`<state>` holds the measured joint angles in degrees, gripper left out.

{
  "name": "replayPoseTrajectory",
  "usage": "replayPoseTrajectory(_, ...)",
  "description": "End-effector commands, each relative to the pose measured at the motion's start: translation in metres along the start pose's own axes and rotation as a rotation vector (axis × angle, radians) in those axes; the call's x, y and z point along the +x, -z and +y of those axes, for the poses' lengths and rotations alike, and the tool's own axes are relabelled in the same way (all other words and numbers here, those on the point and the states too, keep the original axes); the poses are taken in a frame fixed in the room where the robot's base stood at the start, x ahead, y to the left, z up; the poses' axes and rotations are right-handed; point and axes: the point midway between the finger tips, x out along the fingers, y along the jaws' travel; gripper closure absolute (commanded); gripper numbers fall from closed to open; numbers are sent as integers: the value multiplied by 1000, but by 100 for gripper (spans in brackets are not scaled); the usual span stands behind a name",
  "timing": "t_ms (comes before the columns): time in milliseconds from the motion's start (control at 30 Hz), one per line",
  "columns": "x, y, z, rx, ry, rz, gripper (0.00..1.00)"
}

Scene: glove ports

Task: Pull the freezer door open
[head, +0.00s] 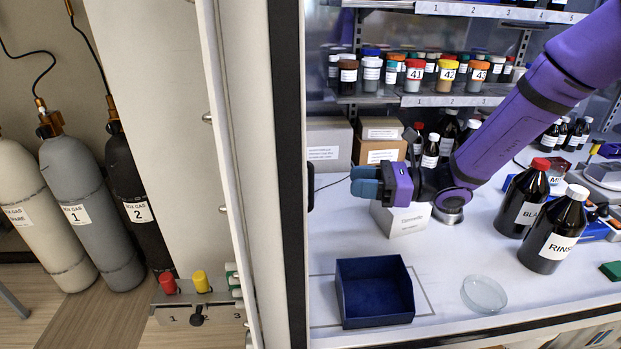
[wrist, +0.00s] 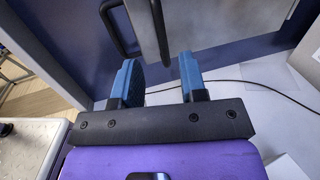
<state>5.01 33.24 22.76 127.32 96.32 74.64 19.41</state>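In the wrist view, a pale grey upright panel, seemingly the freezer door (wrist: 146,30), stands ahead of my gripper (wrist: 157,64). A black looped handle (wrist: 112,32) is on its left side, and a dark vertical strip runs along its right. My gripper's two blue fingers are apart with nothing between them. The handle lies beyond the left finger; contact is not visible. In the head view, my gripper (head: 356,181) is inside the enclosure, pointing left. The freezer front is mostly hidden behind the frame there; a small dark piece at the frame's edge may be the handle.
A dark blue open bin (head: 343,306) and a glass dish (head: 484,294) are on the white worktop. Two dark bottles (head: 554,238) stand at the right. Cardboard boxes (head: 327,145) and jar shelves are behind my gripper. A black cable (wrist: 255,87) lies near the fingers.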

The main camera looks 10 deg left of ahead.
Motion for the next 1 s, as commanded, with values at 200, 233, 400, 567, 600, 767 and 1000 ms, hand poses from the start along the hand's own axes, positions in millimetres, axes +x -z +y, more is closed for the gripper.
replayPoseTrajectory(200, 2, -1, 1, -2, -1, 0, 61)
replayPoseTrajectory(233, 5, -1, 1, -2, -1, 1, 61)
replayPoseTrajectory(400, 32, -1, 2, -2, -4, 0, 61)
replayPoseTrajectory(567, 61, -1, 1, -1, -3, 0, 61)
replayPoseTrajectory(600, 68, -1, 1, -1, -3, 1, 61)
replayPoseTrajectory(767, 89, -1, 1, -1, -2, 0, 61)
replayPoseTrajectory(1000, 103, -1, 1, -2, 0, 0, 61)
